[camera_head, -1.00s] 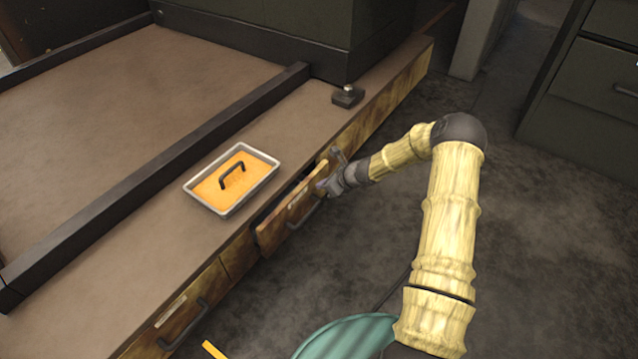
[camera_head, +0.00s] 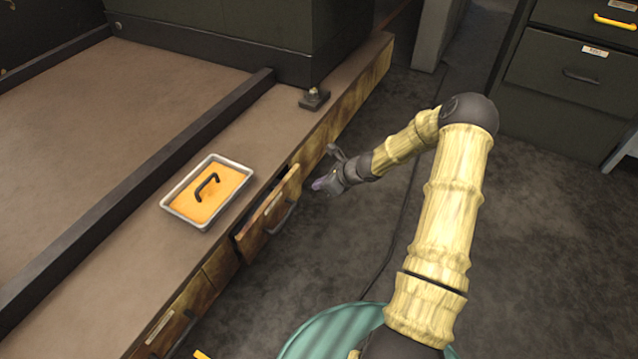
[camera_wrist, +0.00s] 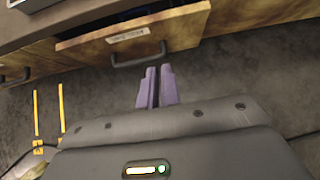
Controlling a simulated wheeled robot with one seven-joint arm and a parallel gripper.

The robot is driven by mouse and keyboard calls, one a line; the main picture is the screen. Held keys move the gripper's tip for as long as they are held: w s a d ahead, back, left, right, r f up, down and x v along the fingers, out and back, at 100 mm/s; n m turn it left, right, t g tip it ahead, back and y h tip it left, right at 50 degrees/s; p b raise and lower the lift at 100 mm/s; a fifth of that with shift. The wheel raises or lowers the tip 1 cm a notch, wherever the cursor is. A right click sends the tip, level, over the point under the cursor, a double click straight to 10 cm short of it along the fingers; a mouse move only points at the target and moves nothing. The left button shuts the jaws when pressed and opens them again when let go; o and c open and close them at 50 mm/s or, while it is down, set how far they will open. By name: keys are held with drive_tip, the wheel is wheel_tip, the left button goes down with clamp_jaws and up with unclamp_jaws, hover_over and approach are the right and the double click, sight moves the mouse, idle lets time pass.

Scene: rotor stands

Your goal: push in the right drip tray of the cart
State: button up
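The right drip tray (camera_head: 268,214) of the cart is a wooden-fronted drawer with a pale label and a dark bar handle. It stands partly out, with a dark gap behind its front. In the wrist view its front (camera_wrist: 182,32) and handle lie just beyond my fingertips. My gripper (camera_head: 318,186) is off the right end of the tray front, apart from it and low over the floor. In the wrist view my two purple fingers (camera_wrist: 156,75) are together with a thin dark line between them, holding nothing.
A metal pan (camera_head: 208,190) with an orange filling and a black handle sits on the cart top (camera_head: 110,262). Another drawer (camera_head: 172,330) at lower left looks flush. A dark cabinet (camera_head: 550,80) stands at right.

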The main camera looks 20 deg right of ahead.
drive_tip(key=o, duration=0.4)
drive_tip(key=shift+a+r, duration=0.1)
drive_tip(key=shift+r, duration=0.1)
drive_tip(key=shift+c, duration=0.2)
drive_tip(key=shift+o, duration=0.9)
drive_tip(key=s+a+r+n+g+p, duration=0.2)
drive_tip(key=s+a+r+n+p, duration=0.1)
drive_tip(key=r+n, duration=0.4)
drive_tip(key=shift+s+a+r+h, duration=0.3)
drive_tip(key=shift+s+a, duration=0.15)
drive_tip(key=shift+s, duration=0.35)
drive_tip(key=s+a+r+n+g+h+p, duration=0.1)
drive_tip(key=s+r+n+h+p, duration=0.4)
drive_tip(key=s+r+n, duration=1.5)
wheel_tip(320, 180, up, 5)
drive_tip(key=s+p, duration=0.1)
drive_tip(key=p, duration=0.3)
drive_tip(key=shift+s+g+h+p, duration=0.3)
drive_tip(key=shift+s+g+h, duration=0.05)
drive_tip(key=shift+g+h, duration=0.05)
drive_tip(key=shift+a+f, duration=0.1)
